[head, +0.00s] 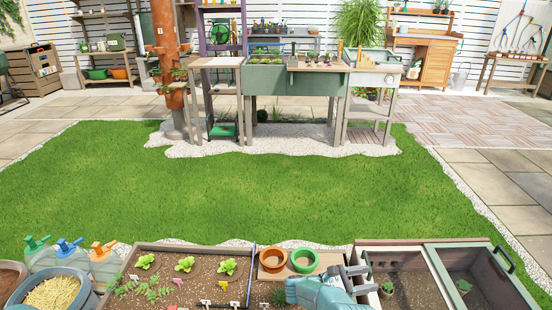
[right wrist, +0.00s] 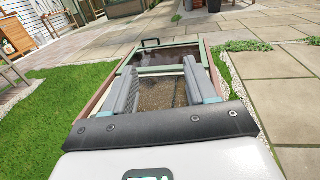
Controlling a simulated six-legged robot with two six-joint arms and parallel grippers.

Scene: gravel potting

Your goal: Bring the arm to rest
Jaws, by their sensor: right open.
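My right gripper (head: 361,273) is at the bottom right of the head view, over the left side of the wooden planter frame (head: 400,243). In the right wrist view its two grey fingers (right wrist: 160,75) stand wide apart with nothing between them. Brown soil of the frame (right wrist: 160,96) shows below and beyond them. I cannot tell the exact height above the soil. My left gripper is in neither view.
An orange pot ring (head: 273,260) and a green one (head: 305,261) stand left of the right gripper. A seedling bed (head: 190,247) and spray bottles (head: 104,262) are further left. Beyond, the lawn (head: 240,200) is clear up to a green potting table (head: 290,80).

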